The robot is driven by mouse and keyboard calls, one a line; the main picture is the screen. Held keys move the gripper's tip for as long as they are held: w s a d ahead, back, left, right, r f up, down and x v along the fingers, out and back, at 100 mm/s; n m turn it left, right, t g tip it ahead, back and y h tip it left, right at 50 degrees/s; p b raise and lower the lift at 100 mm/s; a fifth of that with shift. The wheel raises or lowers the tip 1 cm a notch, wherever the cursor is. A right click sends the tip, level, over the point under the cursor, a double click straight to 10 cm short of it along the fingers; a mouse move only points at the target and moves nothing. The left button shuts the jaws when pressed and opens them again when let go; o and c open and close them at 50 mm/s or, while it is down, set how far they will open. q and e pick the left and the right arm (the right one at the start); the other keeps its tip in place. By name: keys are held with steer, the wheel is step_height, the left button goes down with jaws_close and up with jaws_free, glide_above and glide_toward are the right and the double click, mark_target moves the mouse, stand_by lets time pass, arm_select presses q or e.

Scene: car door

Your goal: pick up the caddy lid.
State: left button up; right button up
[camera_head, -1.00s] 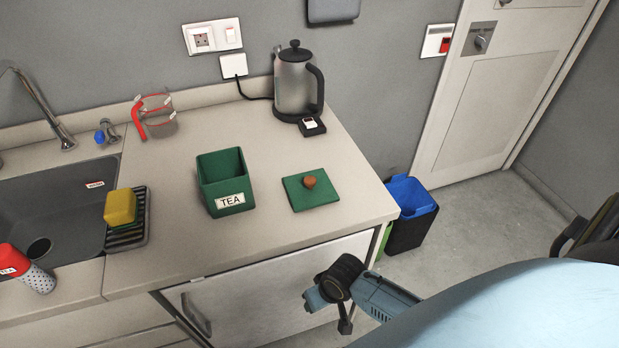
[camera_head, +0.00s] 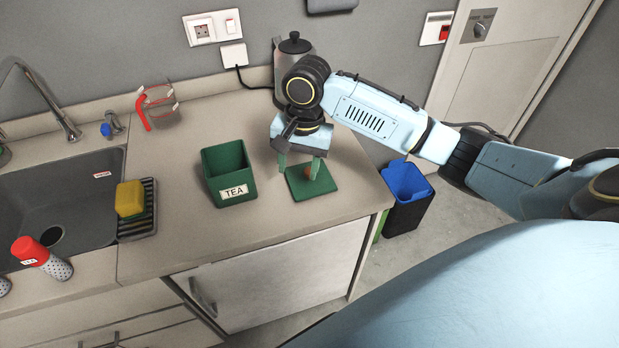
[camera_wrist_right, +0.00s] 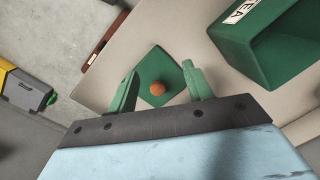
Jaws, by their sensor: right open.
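The caddy lid (camera_head: 325,186) is a flat green square with a brown round knob (camera_head: 309,173), lying on the counter. The green tea caddy (camera_head: 229,174), open at the top and labelled TEA, stands to its left. My right gripper (camera_head: 298,170) is over the lid, fingers pointing down, open and empty. In the right wrist view the lid (camera_wrist_right: 165,62) and its knob (camera_wrist_right: 157,88) show between the two green fingertips (camera_wrist_right: 160,74). I cannot tell the exact height of the fingertips over the lid. My left gripper is out of view.
The kettle (camera_head: 293,46) stands behind my right gripper, partly hidden by it. A glass measuring jug (camera_head: 160,103) stands at the back left. A sponge (camera_head: 130,199) lies on a rack by the sink (camera_head: 60,205). The counter in front of the caddy is clear.

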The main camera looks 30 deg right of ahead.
steer(key=w+d+r+m, duration=0.3)
steer(key=d+r+m, duration=0.2)
steer(key=d+r, duration=0.15)
steer(key=f, duration=0.4)
steer(key=a+f, duration=0.1)
steer(key=f, duration=0.3)
steer(key=f+b, duration=0.1)
steer(key=f, duration=0.3)
steer(key=shift+a+f, duration=0.25)
steer(key=shift+f, duration=0.15)
steer(key=c, duration=1.1)
